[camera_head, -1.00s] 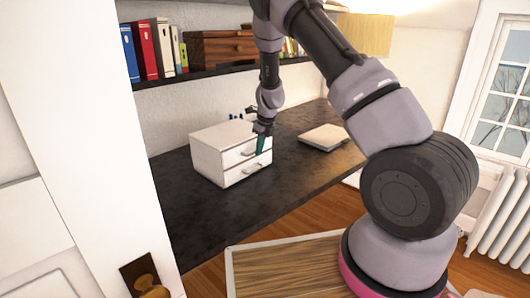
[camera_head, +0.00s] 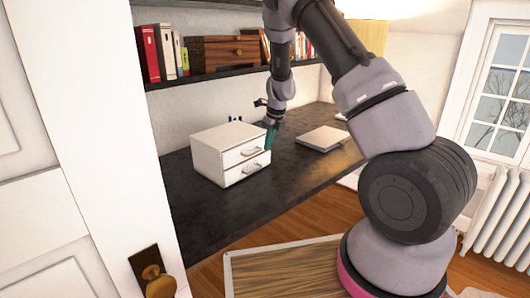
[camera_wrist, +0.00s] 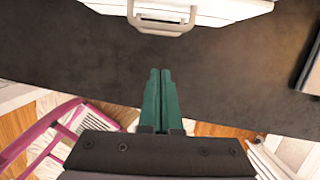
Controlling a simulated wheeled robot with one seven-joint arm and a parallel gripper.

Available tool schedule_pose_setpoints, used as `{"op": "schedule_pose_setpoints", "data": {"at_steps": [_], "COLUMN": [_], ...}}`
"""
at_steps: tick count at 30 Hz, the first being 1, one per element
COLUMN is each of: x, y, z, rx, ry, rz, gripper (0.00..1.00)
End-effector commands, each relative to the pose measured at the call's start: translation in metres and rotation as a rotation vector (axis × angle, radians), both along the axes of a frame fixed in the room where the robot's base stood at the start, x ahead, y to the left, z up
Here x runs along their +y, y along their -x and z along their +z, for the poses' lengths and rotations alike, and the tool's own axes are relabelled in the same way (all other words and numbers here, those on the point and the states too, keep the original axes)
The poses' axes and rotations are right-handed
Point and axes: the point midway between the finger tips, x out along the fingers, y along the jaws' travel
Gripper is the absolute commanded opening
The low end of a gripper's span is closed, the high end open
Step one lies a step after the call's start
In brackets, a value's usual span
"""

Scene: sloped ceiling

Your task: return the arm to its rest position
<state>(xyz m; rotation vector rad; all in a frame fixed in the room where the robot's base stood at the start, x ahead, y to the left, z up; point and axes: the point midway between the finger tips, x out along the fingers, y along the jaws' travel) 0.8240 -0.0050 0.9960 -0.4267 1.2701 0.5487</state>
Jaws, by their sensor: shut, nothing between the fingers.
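My gripper (camera_head: 269,138) is at the front right of a small white two-drawer box on the dark desk. In the wrist view its green fingers (camera_wrist: 161,100) are together with nothing between them. They point over the bare desk top, apart from the drawer handle (camera_wrist: 161,20) at the top of that view. My arm reaches from the lower right of the head view, up and over to the desk. Whether the fingertips touch the box cannot be told from the head view.
The white drawer box (camera_head: 215,160) stands on the dark desk (camera_head: 210,215), both drawers looking shut. A flat pale closed laptop-like object (camera_head: 322,138) lies to its right. A shelf (camera_head: 200,77) with books and a wooden box hangs above. A white door (camera_head: 85,130) is at left, a radiator (camera_head: 500,215) at right.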

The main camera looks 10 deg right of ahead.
Motion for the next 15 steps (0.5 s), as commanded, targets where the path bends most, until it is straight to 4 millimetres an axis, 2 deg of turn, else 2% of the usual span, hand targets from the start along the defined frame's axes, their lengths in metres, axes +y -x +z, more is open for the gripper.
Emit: {"op": "schedule_pose_setpoints", "data": {"at_steps": [3, 6, 11, 14, 15], "x": [-0.002, -0.005, -0.007, -0.009, -0.01], "y": [0.004, 0.007, 0.01, 0.016, 0.02], "z": [0.022, 0.035, 0.048, 0.065, 0.076], "rx": [-0.002, -0.001, -0.002, -0.019, -0.033], "ry": [0.0, 0.0, -0.002, -0.01, -0.017], "rz": [0.001, 0.0, 0.006, 0.053, 0.089], "gripper": [0.0, 0.0, 0.0, 0.0, 0.0]}}
